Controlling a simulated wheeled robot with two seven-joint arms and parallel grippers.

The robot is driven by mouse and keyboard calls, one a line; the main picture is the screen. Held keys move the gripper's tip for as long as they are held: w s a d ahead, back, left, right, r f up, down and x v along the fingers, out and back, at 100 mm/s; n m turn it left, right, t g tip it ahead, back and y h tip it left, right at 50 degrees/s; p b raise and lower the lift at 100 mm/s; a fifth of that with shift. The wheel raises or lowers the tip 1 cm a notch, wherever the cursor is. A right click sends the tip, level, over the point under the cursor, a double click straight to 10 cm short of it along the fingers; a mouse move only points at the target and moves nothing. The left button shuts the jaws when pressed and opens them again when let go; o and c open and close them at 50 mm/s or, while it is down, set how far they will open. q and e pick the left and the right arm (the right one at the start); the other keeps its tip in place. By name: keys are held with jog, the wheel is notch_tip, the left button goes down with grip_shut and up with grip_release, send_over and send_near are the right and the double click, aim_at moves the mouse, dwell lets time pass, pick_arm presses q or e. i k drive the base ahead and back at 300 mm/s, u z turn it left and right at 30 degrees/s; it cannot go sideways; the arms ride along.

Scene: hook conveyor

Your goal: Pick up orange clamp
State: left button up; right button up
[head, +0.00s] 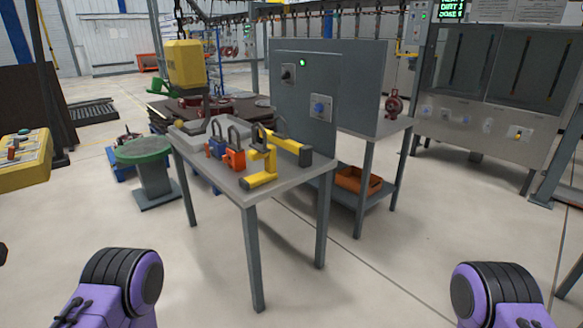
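On the grey metal table (228,185) stands a small orange block-like piece with a dark loop on top, which may be the orange clamp (234,159). A similar blue piece (217,148) is just left of it, with another bit of orange beside it. Purple and black links of my two arms show at the bottom left and bottom right. Neither gripper is in view, and nothing touches the table from my side.
A grey control panel (308,95) with a green light stands at the table's right rear. An orange bin (357,181) sits on a low shelf behind it. A green-topped round stand (144,150) is left of the table. The floor in front is clear.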

aim_at(238, 162)
jog(key=z, duration=0.3)
jog(key=i, duration=0.95)
jog(key=u, duration=0.35)
jog(key=i, duration=1.7)
jog(key=u, duration=0.55)
